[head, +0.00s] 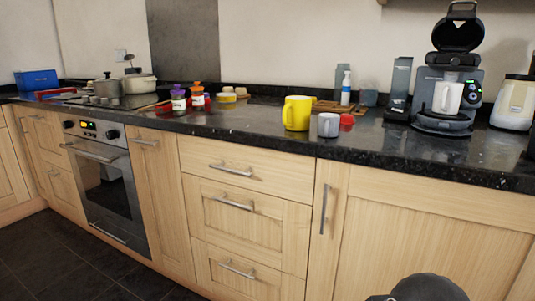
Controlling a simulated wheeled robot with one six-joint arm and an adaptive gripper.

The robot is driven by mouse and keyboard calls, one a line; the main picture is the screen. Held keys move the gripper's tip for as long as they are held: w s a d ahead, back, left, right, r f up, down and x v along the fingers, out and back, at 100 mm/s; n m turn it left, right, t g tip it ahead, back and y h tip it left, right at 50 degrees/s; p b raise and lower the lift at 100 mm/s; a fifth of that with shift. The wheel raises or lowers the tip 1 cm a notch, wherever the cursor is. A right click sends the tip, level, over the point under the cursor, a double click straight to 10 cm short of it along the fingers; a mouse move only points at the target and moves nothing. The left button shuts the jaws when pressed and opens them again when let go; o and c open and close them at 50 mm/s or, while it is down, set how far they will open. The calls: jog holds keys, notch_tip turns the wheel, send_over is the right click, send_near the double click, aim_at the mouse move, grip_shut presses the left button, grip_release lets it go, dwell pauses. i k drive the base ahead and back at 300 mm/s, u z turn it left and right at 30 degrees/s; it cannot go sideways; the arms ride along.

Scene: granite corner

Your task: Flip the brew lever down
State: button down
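The coffee machine (433,76) stands on the dark granite counter at the right. Its black top part (457,32), with a loop handle at the top, stands raised and tilted up above the body. I cannot tell whether this raised part is the brew lever itself; no other lever is clear at this size. A white mug (446,98) sits at the front of the machine under the head. Round buttons show on the machine's right front. My gripper is not in view. A dark rounded shape at the bottom right edge may be part of my arm.
A yellow mug (297,113), a grey cup (328,125) and a red item (347,119) stand left of the machine. A dark upright container (399,83) is close on its left, a cream appliance (514,102) close on its right. The counter (400,145) before the machine is clear.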

aim_at(446, 38)
jog(key=k, duration=1)
jog(key=z, duration=1.35)
jog(key=i, duration=0.8)
jog(key=u, duration=0.8)
